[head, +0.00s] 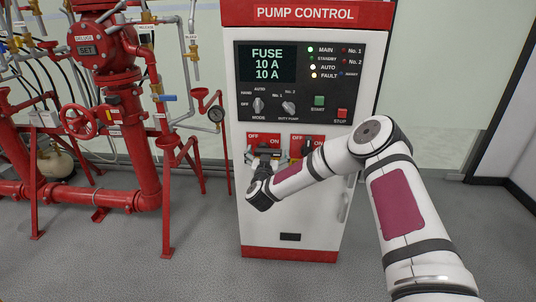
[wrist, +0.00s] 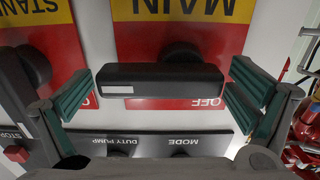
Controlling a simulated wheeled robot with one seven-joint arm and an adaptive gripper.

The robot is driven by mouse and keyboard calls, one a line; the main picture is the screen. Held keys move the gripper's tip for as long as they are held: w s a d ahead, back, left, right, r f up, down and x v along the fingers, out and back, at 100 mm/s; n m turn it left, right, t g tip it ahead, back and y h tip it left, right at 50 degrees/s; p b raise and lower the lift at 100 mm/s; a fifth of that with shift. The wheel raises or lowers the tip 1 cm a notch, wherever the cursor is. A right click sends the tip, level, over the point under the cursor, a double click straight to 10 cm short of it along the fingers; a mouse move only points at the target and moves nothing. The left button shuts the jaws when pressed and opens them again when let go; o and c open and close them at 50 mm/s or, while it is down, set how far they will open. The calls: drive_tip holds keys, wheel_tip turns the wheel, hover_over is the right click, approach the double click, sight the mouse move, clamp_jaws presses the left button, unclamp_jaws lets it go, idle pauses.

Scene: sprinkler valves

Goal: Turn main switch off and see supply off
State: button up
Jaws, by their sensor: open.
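The main switch (wrist: 163,80) is a black bar handle on a red and yellow plate marked MAIN and OFF, upside down in the wrist view. The bar lies horizontally there. In the head view the switch plate (head: 264,139) is the left of two, with OFF at left and ON at right. My gripper (wrist: 163,88) is open, with one finger beyond each end of the bar and gaps between. It also shows in the head view (head: 263,163), in front of the lower part of the switch. The MAIN lamp (head: 311,49) on the panel is lit green.
The standby switch (head: 307,146) sits close on the right, partly behind my arm. Above are the fuse display (head: 267,63), mode knob (head: 258,106), START button (head: 319,101) and STOP button (head: 342,113). Red pipework (head: 140,120) stands left of the cabinet (head: 290,225).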

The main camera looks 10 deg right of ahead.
drive_tip(key=shift+c, duration=0.6)
drive_tip(key=c, duration=1.5)
drive_tip(key=shift+r, duration=0.1)
drive_tip(key=shift+a+r+n+p, duration=0.1)
drive_tip(key=shift+r+n+p, duration=0.1)
drive_tip(key=shift+n+p, duration=0.35)
drive_tip(key=shift+a+r+n+p, duration=0.1)
drive_tip(key=shift+r+n+p, duration=0.1)
drive_tip(key=shift+n, duration=0.55)
drive_tip(key=n, duration=0.6)
drive_tip(key=shift+w+a+r, duration=0.1)
drive_tip(key=shift+a+r, duration=0.1)
drive_tip(key=shift+r, duration=0.05)
drive_tip(key=n, duration=0.5)
drive_tip(key=shift+w+a+r, duration=0.15)
drive_tip(key=shift+a+r, duration=0.05)
drive_tip(key=shift+a, duration=0.2)
drive_tip(key=shift+w+a+n+b, duration=0.15)
drive_tip(key=shift+n+b, duration=0.35)
drive_tip(key=shift+n, duration=1.6)
drive_tip(key=shift+a, duration=0.1)
